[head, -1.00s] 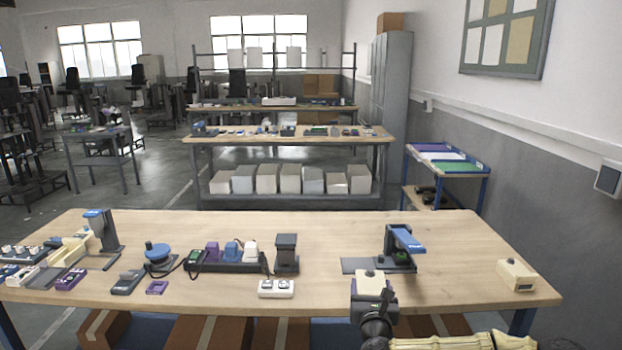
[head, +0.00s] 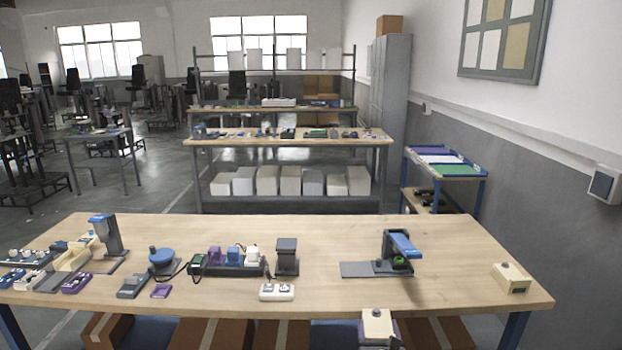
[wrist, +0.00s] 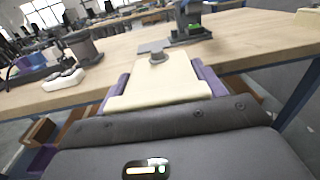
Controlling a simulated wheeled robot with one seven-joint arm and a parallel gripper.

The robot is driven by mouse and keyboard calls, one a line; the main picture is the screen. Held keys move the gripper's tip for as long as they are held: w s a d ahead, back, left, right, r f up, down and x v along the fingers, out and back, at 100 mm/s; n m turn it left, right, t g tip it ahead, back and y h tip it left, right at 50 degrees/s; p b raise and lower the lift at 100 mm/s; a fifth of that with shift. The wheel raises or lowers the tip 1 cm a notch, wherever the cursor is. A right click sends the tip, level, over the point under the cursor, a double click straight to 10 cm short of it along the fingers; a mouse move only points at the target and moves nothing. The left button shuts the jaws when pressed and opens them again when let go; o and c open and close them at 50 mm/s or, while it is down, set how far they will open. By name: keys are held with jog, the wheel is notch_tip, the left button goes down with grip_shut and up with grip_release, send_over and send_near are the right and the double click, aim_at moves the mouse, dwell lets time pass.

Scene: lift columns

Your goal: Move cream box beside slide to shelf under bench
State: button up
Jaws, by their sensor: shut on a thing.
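My gripper (wrist: 160,88) is shut on a cream box (wrist: 157,78), with a purple finger on each side of it. A small round grey knob shows on the box. In the head view the held cream box (head: 377,325) is at the near front edge of the wooden bench (head: 340,228); the arm below it is mostly out of frame. A grey stand with a blue arm (head: 404,245) is on the bench behind it. Another cream box (head: 510,278) sits at the bench's right end. Under the bench, a blue shelf surface (head: 153,332) shows between cartons.
Brown cartons (head: 200,333) fill much of the space under the bench, with another carton (head: 452,332) right of the held box. A white switch box (head: 277,292) and a grey post (head: 287,257) stand left on the bench. Bench legs stand at both ends.

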jog(key=s+a+f+y+p, duration=0.1)
jog(key=s+a+f+p, duration=0.1)
jog(key=s+f, duration=0.5)
jog(key=shift+s+a+f+n+y+p, duration=0.2)
jog(key=shift+s+f+n+y+p, duration=0.1)
jog(key=shift+s+p, duration=0.6)
jog(key=s+f, duration=0.4)
jog(key=f, duration=0.1)
jog(key=shift+s+f, duration=0.15)
jog(key=shift+s, duration=0.1)
jog(key=shift+w, duration=0.1)
jog(key=shift+s, duration=0.2)
